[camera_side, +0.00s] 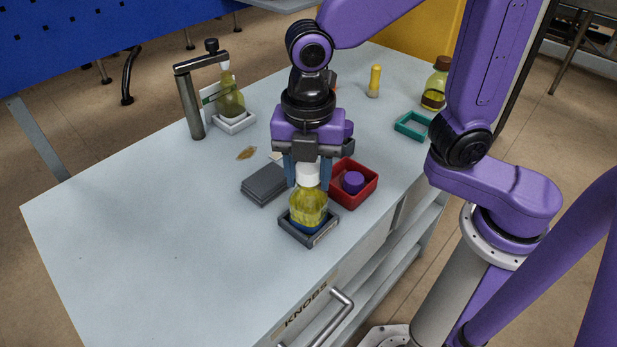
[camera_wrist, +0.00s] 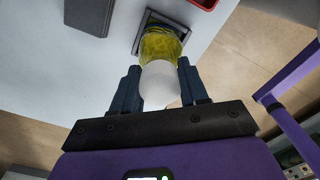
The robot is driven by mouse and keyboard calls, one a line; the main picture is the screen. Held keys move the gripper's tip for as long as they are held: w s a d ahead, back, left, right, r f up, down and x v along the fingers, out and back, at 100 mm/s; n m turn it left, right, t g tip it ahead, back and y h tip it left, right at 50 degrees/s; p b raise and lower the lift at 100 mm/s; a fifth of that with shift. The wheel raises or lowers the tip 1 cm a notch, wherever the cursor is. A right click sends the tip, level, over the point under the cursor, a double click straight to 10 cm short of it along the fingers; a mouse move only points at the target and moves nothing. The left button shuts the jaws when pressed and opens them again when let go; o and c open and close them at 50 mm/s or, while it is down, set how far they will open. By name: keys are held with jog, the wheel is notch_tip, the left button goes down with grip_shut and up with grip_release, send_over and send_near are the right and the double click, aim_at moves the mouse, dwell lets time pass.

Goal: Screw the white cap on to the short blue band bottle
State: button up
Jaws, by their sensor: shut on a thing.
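The short bottle (camera_side: 308,209) holds yellow-green liquid and has a blue band at its base. It stands in a dark grey square holder (camera_side: 323,237) near the table's front edge. The white cap (camera_side: 307,174) is at the top of the bottle. My gripper (camera_side: 308,178) points down with its blue fingers on either side of the cap, shut on it. In the wrist view the white cap (camera_wrist: 160,84) sits between the fingertips, with the yellow bottle (camera_wrist: 160,45) beyond it. The cap hides the bottle's neck, so I cannot tell how far it is threaded.
A red tray (camera_side: 367,196) with a purple cap (camera_side: 353,182) is close at the right. A grey block (camera_side: 264,184) is close at the left. A stand (camera_side: 190,105) with another bottle (camera_side: 229,98) is farther back. The left front of the table is clear.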

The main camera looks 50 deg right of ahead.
dwell(0.3)
jog(key=shift+m, duration=0.9)
jog(key=shift+m, duration=0.9)
jog(key=shift+m, duration=0.8)
jog(key=shift+m, duration=0.9)
